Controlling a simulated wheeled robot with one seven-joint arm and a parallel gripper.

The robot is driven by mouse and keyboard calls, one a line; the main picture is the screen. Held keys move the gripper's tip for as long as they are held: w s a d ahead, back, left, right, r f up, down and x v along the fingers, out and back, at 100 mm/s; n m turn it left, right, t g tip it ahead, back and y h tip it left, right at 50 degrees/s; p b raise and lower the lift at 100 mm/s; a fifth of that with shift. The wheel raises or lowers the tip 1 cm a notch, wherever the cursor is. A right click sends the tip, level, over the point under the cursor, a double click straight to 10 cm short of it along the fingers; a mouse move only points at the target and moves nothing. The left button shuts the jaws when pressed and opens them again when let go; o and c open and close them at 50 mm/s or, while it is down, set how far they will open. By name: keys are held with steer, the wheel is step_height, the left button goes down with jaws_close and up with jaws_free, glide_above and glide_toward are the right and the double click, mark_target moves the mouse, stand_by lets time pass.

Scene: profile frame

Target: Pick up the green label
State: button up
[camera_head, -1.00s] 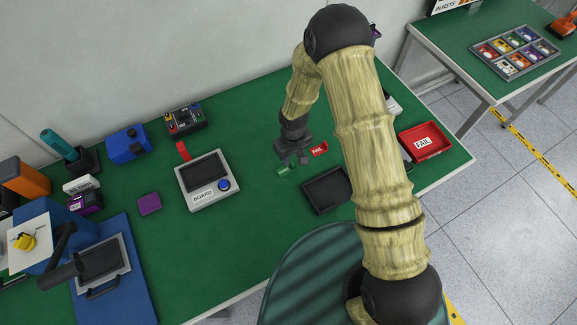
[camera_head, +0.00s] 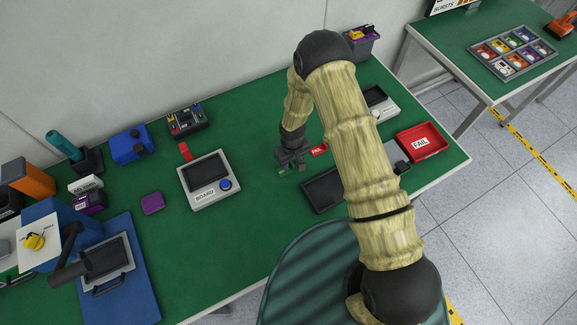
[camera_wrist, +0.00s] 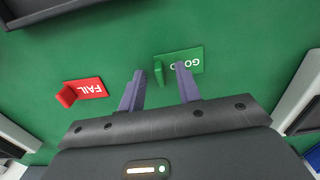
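The green label (camera_wrist: 192,56), marked GO, lies flat on the green table with a small upright tab (camera_wrist: 158,72) at its left end in the wrist view. My gripper (camera_wrist: 159,70) is open and empty. Its two fingers straddle the tab in that view, with the right fingertip overlapping the label's face. How high the tips are above the table I cannot tell. In the head view my gripper (camera_head: 290,162) largely covers the label, and only a bit of green (camera_head: 283,171) shows beneath it.
A red FAIL label (camera_wrist: 88,88) with its own tab lies close by, left of the fingers. A dark tray (camera_head: 322,192) is at the near right. A BOARD device (camera_head: 208,178) stands to the left, and a red FAIL bin (camera_head: 422,142) at the table's right. Bare table surrounds the green label.

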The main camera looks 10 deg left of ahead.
mark_target(292, 163)
stand_by(0.3)
jaws_close()
steer(key=shift+r, duration=0.1)
step_height(292, 163, up, 10)
steer(key=b, duration=0.3)
stand_by(0.4)
stand_by(0.5)
